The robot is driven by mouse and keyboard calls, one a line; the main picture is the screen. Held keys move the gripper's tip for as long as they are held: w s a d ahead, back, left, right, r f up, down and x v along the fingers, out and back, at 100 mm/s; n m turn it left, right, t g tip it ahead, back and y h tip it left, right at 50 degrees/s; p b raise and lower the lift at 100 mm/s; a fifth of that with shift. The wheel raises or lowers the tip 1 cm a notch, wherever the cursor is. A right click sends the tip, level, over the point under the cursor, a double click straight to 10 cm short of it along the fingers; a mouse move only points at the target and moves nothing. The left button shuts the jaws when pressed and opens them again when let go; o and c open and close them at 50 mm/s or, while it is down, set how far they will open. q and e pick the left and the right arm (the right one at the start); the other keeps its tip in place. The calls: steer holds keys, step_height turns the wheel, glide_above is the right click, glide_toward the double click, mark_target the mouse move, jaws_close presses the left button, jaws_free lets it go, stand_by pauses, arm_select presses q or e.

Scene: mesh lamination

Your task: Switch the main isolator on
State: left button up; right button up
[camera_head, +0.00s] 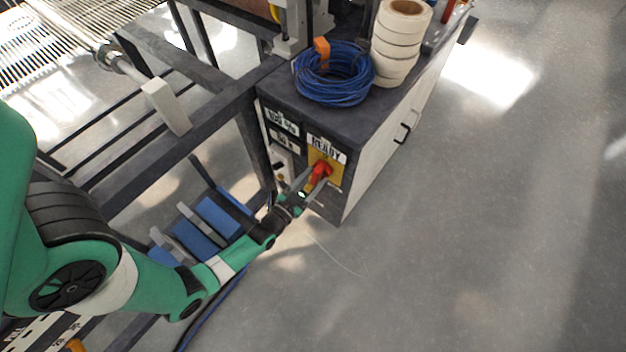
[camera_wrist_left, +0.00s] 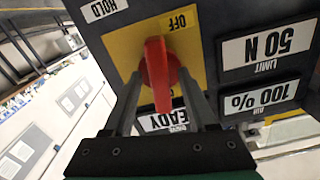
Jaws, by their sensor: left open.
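The main isolator is a red rotary handle (camera_head: 321,168) on a yellow plate (camera_head: 336,175) on the front of the dark cabinet. In the left wrist view the red handle (camera_wrist_left: 158,75) stands nearly upright in the picture, with an OFF label (camera_wrist_left: 180,20) at the plate's upper edge. My left gripper (camera_wrist_left: 162,88) is open, with one finger on each side of the handle. Gaps show between the fingers and the handle's lower part; contact nearer the tips is unclear. My right gripper is in neither view.
A READY sign (camera_head: 326,148) is above the plate in the head view. LIMIT 50 N (camera_wrist_left: 266,47) and AIR 100 % (camera_wrist_left: 261,97) displays sit beside it. Blue cable (camera_head: 334,75) and white rolls (camera_head: 396,45) rest on the cabinet top. Open grey floor (camera_head: 480,220) lies right.

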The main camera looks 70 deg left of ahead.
arm_select(q)
jaws_close()
jaws_free()
steer(key=p+v, duration=0.3)
steer(key=v, duration=0.8)
steer(key=shift+s+d, duration=0.15)
steer(key=shift+s, duration=0.2)
